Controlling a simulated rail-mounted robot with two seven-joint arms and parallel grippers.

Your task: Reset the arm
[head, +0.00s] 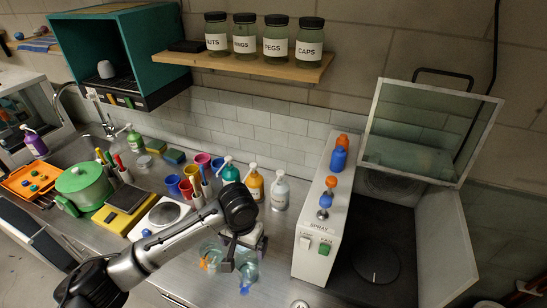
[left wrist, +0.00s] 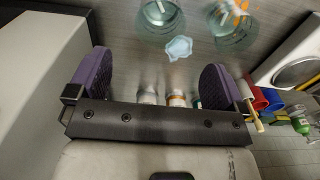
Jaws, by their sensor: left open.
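My left arm, silver and black, reaches in from the lower left of the head view. Its left gripper (head: 243,252) is over the front of the bench by two glass beakers, pointing down. In the left wrist view the left gripper (left wrist: 155,82) shows two purple-padded fingers spread wide, with nothing held between them. One glass beaker (left wrist: 160,16) and a second beaker (left wrist: 236,22) with an orange item stand beyond the fingertips. A small pale blue piece (left wrist: 178,48) lies nearer. My right gripper is in neither view.
The white spray unit (head: 306,268) stands close right of the left gripper, beside a dark chamber with a raised glass lid (head: 415,130). Pump bottles (head: 279,193), coloured cups and a scale (head: 160,216) stand behind the arm. A shelf (head: 250,66) holds labelled jars above.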

